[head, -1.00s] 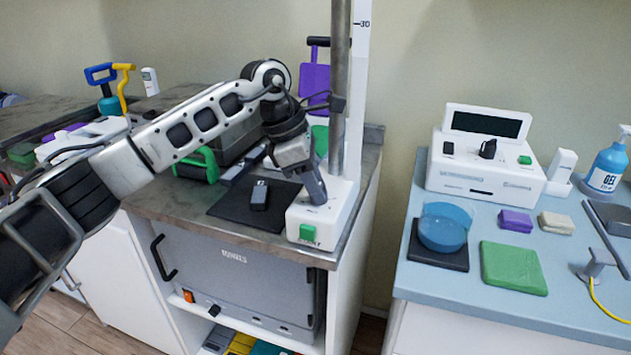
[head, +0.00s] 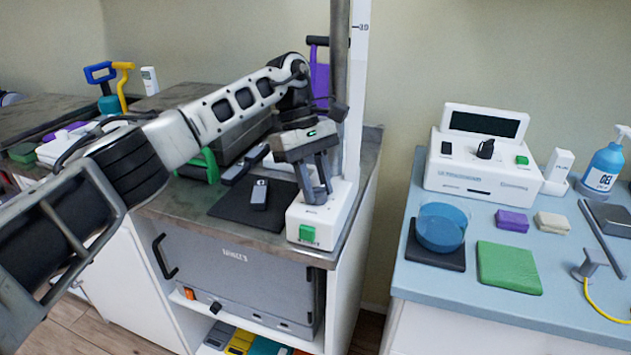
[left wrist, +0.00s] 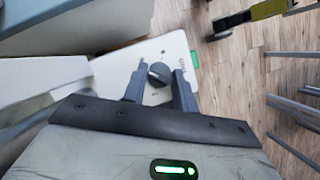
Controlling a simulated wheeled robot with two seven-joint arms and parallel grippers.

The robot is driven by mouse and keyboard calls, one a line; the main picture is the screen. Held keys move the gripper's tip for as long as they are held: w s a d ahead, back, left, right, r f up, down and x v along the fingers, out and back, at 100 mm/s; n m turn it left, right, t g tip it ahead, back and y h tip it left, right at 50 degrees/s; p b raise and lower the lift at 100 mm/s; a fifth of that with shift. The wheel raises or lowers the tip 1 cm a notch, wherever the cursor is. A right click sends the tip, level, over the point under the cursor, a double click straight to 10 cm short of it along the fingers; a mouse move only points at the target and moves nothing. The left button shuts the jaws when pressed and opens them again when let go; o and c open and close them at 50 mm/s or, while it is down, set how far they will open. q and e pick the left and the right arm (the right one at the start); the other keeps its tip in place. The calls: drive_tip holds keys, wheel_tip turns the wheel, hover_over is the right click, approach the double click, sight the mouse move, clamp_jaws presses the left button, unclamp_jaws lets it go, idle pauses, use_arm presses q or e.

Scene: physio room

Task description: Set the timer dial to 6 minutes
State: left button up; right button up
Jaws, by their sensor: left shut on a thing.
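The timer is a white box (head: 337,222) with a green button (head: 307,233), standing at the right front corner of the grey counter. In the left wrist view its white top face (left wrist: 177,50) carries a dark round dial (left wrist: 158,73) with small marks around it, too small to read. My left gripper (head: 318,197) points down onto the box top, and its fingers (left wrist: 158,82) are shut on the dial, one on each side. In the head view the fingers largely hide the dial. My right gripper is not in view.
A grey metal post (head: 340,75) rises close behind the timer. A black mat (head: 230,205) with a small dark device (head: 260,192) lies to its left. The blue table (head: 415,275) at right holds a white console (head: 482,181) and a blue bowl (head: 441,229).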

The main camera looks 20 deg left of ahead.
use_arm(q)
drive_tip(key=shift+m, duration=0.6)
drive_tip(key=o, duration=1)
drive_tip(key=v, duration=0.7)
drive_tip(key=shift+w+r+p, duration=0.2)
drive_tip(key=shift+r+p, duration=0.1)
drive_tip(key=shift+r, duration=0.05)
